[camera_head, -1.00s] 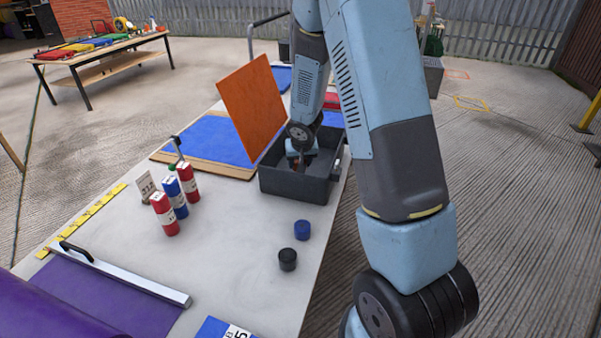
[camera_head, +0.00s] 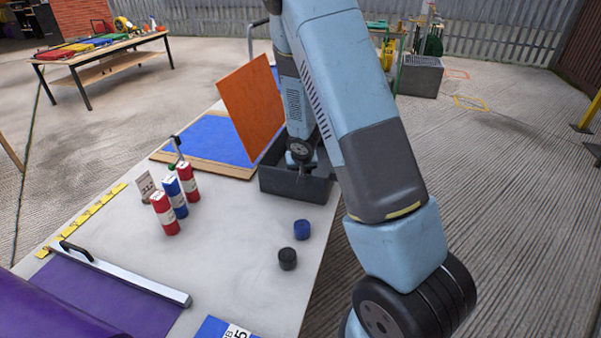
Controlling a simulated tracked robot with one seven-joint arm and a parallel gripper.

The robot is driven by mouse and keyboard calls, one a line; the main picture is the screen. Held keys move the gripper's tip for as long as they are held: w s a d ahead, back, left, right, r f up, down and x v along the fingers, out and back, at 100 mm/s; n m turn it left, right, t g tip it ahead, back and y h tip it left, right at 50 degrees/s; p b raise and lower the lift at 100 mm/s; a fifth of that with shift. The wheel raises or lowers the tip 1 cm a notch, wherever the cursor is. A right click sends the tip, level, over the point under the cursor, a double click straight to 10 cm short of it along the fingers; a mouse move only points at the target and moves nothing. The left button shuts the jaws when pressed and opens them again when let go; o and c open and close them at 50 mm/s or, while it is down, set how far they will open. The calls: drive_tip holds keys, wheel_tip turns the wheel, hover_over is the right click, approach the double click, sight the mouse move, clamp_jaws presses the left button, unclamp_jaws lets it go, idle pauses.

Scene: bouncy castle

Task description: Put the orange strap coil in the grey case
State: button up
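The grey case (camera_head: 285,188) stands open on the table, beside the upright orange board. My gripper (camera_head: 300,173) points down into the case's opening. Its fingertips are small and dark against the case's inside, and I cannot make out whether they are open or shut. I cannot see the orange strap coil; the case wall and my arm hide much of the case's inside. A blue coil (camera_head: 301,229) and a black coil (camera_head: 287,258) lie on the table in front of the case.
The orange board (camera_head: 250,108) rises at the case's left, near a blue sheet (camera_head: 208,138). Red rolls (camera_head: 165,214) and a blue roll (camera_head: 175,197) stand left of the coils. A metal bar with a handle (camera_head: 120,273) lies at front left. The middle of the table is clear.

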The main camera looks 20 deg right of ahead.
drive_tip(key=o, duration=1.2)
drive_tip(key=shift+c, duration=0.2)
drive_tip(key=shift+r, duration=0.1)
drive_tip(key=s+d+r, duration=0.1)
drive_tip(key=s+r, duration=0.4)
drive_tip(key=r, duration=0.4)
drive_tip(key=s+d+r+h, duration=0.1)
drive_tip(key=s+r, duration=0.4)
drive_tip(key=r, duration=0.4)
drive_tip(key=s+d+r, duration=0.1)
drive_tip(key=s+r, duration=0.5)
drive_tip(key=r, duration=0.3)
drive_tip(key=s+a+r, duration=0.1)
drive_tip(key=s+r, duration=0.3)
drive_tip(key=s, duration=0.5)
drive_tip(key=s+a+r+n+y, duration=0.1)
drive_tip(key=s+r, duration=0.4)
drive_tip(key=s, duration=0.4)
drive_tip(key=shift+a+r+t+y, duration=0.2)
drive_tip(key=shift+a+t+y, duration=0.05)
drive_tip(key=shift+t+y, duration=0.05)
